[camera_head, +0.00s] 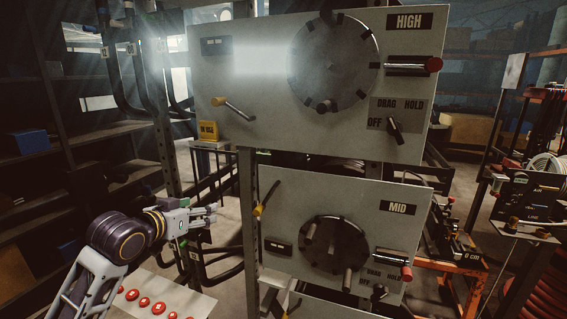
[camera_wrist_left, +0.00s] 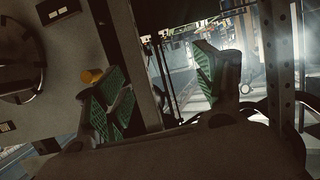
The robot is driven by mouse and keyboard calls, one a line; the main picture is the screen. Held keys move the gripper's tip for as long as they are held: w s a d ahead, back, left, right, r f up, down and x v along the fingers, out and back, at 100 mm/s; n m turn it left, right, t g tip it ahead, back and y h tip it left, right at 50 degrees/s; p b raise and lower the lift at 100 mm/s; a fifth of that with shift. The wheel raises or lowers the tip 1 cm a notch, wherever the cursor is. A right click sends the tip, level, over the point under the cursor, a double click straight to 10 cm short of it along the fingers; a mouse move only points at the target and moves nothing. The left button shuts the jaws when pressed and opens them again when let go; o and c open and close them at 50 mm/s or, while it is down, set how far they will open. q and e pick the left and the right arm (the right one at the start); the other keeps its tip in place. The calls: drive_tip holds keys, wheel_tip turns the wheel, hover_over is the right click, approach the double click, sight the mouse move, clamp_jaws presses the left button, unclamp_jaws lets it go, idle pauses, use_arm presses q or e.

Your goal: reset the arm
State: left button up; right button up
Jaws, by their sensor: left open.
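My left arm comes in from the lower left in the head view, with its gripper (camera_head: 212,214) left of the MID panel (camera_head: 378,226). The gripper is open and nothing shows between its fingers. In the left wrist view, the two green-padded fingers of this gripper (camera_wrist_left: 166,95) are spread apart. A small lever with a yellow tip (camera_head: 259,210) is on the left edge of the MID panel, to the right of the gripper and apart from it. A yellow knob (camera_wrist_left: 91,76) shows beside one finger in the wrist view. My right gripper is not in view.
The HIGH panel (camera_head: 262,72) stands above, with a dial, a yellow-tipped lever (camera_head: 219,101) and a red-ended handle (camera_head: 434,64). A white board with red buttons (camera_head: 159,307) lies below the left gripper. Metal posts and dark shelves stand behind.

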use_arm(q)
drive_tip(key=s+f+g+y, duration=0.1)
drive_tip(key=s+f+g, duration=0.1)
drive_tip(key=s+f, duration=0.35)
drive_tip(key=s+d+f+g+y, duration=0.1)
drive_tip(key=s+f, duration=0.1)
drive_tip(key=f, duration=0.7)
drive_tip(key=s+f+g, duration=0.2)
drive_tip(key=s+f, duration=0.2)
drive_tip(key=f, duration=0.4)
drive_tip(key=s+f+n+g+y, duration=0.1)
drive_tip(key=s+f+g, duration=0.2)
drive_tip(key=s+f, duration=0.45)
drive_tip(key=s+f+g+y, duration=0.15)
drive_tip(key=s+f, duration=0.35)
drive_tip(key=s, duration=0.5)
drive_tip(key=s+f+g, duration=0.2)
drive_tip(key=s+f, duration=0.1)
drive_tip(key=f, duration=3.1)
drive_tip(key=s+a+f, duration=0.2)
drive_tip(key=s+f, duration=0.7)
drive_tip(key=s, duration=0.2)
drive_tip(key=s+a+f+g, duration=0.1)
drive_tip(key=s+a+f, duration=0.1)
drive_tip(key=s+f, duration=0.8)
drive_tip(key=shift+s+a, duration=0.15)
drive_tip(key=shift+s, duration=0.4)
